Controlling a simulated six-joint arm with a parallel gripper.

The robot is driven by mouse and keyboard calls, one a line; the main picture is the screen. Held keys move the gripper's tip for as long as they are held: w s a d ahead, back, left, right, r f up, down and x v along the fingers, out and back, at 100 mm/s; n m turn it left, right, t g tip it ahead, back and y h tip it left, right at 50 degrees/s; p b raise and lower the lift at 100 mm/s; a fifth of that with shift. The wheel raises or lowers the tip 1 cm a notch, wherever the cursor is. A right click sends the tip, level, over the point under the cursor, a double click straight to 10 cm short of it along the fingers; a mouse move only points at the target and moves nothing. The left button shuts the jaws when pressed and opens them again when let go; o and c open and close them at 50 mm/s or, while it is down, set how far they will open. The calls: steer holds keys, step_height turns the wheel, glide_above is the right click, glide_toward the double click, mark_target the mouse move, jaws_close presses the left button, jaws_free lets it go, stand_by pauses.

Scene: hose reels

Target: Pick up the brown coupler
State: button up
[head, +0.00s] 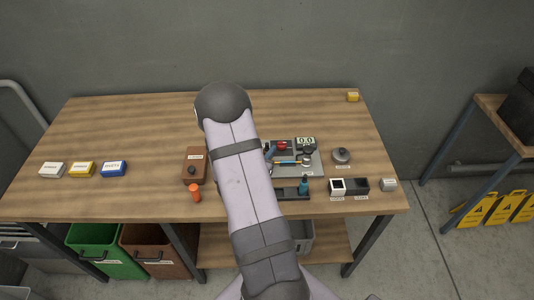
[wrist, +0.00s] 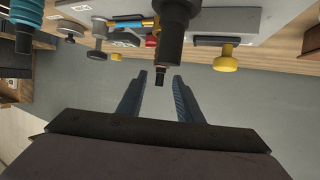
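A dark stepped cylinder, apparently the coupler (wrist: 172,42), is at the top middle of the wrist view. It looks near-black with at most a faint brown tint, so its colour is hard to tell. Its narrow end points between the fingertips of my gripper (wrist: 160,75). The two fingers are apart, with a gap on both sides of that narrow end, and nothing is gripped. In the head view my arm covers the gripper and I cannot make out the coupler there.
A grey panel (head: 316,170) carries tools and a display. A teal coupler (head: 304,185) stands in a dark rack; it also shows in the wrist view (wrist: 14,38). A brown box (head: 201,157), orange piece (head: 195,193) and black-and-white bins (head: 338,187) are nearby. The table's back left is clear.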

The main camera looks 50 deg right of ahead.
mark_target(266, 147)
steer(key=shift+p+x, duration=0.55)
steer(key=shift+x, duration=1.05)
steer(key=shift+a, duration=0.1)
jaws_close()
steer(key=shift+r, duration=0.2)
steer(key=shift+r+b, duration=1.25)
steer(key=shift+r, duration=3.6)
